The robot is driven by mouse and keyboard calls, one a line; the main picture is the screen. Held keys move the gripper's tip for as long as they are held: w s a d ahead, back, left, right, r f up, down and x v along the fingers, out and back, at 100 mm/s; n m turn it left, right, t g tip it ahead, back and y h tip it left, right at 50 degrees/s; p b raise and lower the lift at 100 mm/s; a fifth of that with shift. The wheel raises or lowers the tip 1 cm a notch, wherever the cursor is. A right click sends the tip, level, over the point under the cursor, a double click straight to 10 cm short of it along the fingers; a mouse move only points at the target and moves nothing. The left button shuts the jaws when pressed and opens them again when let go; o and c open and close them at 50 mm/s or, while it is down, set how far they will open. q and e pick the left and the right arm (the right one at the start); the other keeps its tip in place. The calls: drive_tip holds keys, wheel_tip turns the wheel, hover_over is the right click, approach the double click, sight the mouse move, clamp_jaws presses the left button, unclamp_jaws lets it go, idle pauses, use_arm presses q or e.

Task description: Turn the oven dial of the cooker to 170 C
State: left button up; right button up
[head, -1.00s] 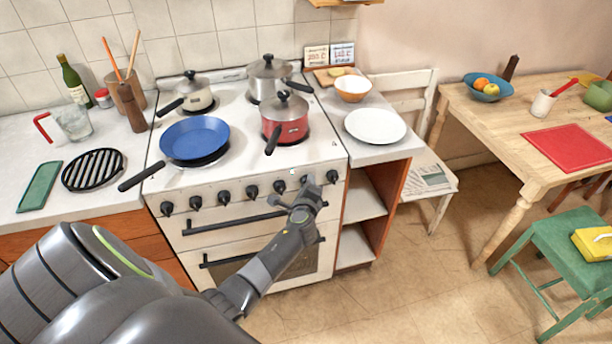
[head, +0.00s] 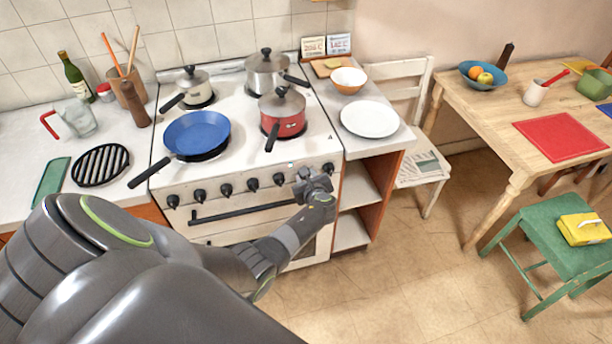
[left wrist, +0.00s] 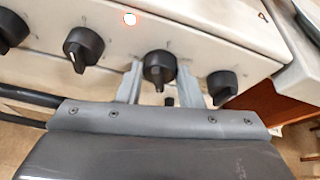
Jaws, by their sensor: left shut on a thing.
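The white cooker (head: 240,172) has a row of several black knobs along its front panel. My left gripper (head: 305,176) is at the second knob from the right. In the left wrist view that knob (left wrist: 160,68) is between the two grey fingers of my left gripper (left wrist: 165,82), which is shut on it. Its grip bar points about straight down. The panel marks around it are too faint to read, and no temperature shows there. The end knob (left wrist: 222,86) is free, just right of the fingers. My right gripper is out of view.
Two cards (head: 327,46) with temperatures stand behind, hard to read.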

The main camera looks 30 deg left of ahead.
use_arm(q)
drive_tip(key=shift+f, duration=0.1)
idle(0.4)
drive_tip(key=o, duration=1)
drive_tip(key=shift+s+d+r+p, duration=0.3)
drive_tip(key=shift+d+r+p, duration=0.15)
drive_tip(key=shift+p, duration=0.25)
drive_tip(key=p+v, duration=0.7)
drive_tip(key=v, duration=0.9)
drive_tip(key=shift+w+d+f, duration=0.1)
drive_tip(key=shift+d, duration=0.05)
